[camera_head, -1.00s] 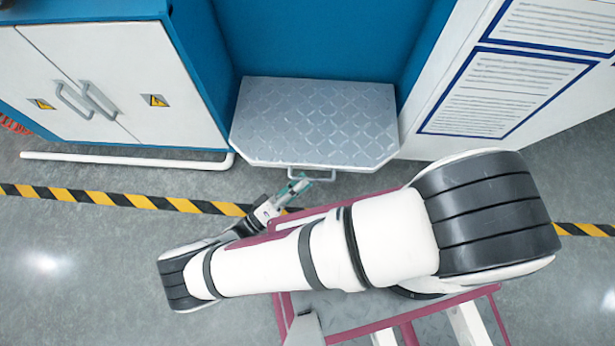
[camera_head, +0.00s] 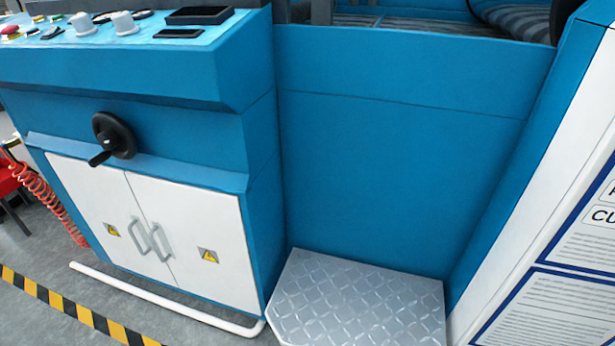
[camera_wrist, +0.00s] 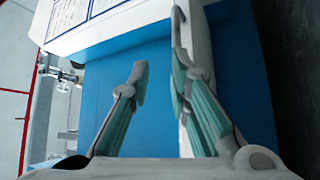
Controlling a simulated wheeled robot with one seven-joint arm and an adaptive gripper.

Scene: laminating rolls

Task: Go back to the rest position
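My gripper (camera_wrist: 158,75) shows in the wrist view, with two grey fingers and teal pads spread apart. Nothing is between the fingers. Behind them are a blue surface and a white panel (camera_wrist: 120,22) with printed sheets. In the head view neither my gripper nor my arm is in sight.
The head view shows a blue machine with a control panel (camera_head: 110,30), a black handwheel (camera_head: 114,136) and white cabinet doors (camera_head: 150,235). A grey metal step (camera_head: 360,305) juts out at the bottom. A white floor rail (camera_head: 165,302) and striped tape (camera_head: 70,310) lie at left.

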